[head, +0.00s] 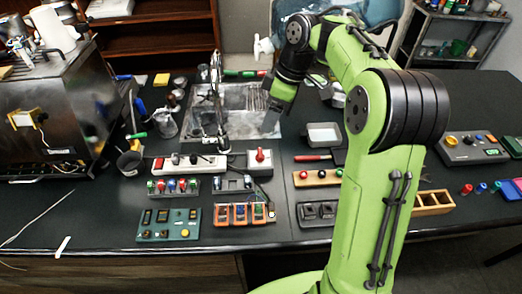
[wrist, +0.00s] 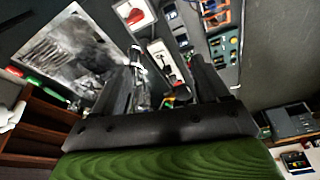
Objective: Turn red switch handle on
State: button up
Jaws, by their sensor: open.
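A red switch handle (head: 260,155) stands on a small white box (head: 254,168) in the middle of the black bench, below the sink. In the wrist view the red handle (wrist: 136,14) and its white box (wrist: 150,22) show at the top, beyond my fingers. My gripper (head: 271,122) is over the right edge of the sink, behind the white box and apart from it. Whether the handle is on or off, I cannot tell.
A metal sink (head: 205,110) with a tall faucet (head: 217,85) lies behind the box. A white switch strip (head: 190,163) is to its left. Panels with coloured buttons (head: 168,224) and an orange-framed switch block (head: 243,214) stand in front. A steel brewer (head: 55,105) stands at left.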

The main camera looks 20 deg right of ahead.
jog(key=w+d+f+n+y, duration=0.1)
jog(key=w+d+f+n, duration=0.2)
jog(key=w+d+f, duration=0.25)
jog(key=b, duration=0.5)
send_near(260, 152)
jog(key=shift+g, duration=0.3)
jog(key=x, duration=0.8)
jog(key=shift+w+f, duration=0.25)
jog(key=shift+f, duration=0.1)
jog(key=shift+p, duration=0.3)
jog(key=c, duration=1.1)
jog(key=shift+o, duration=0.2)
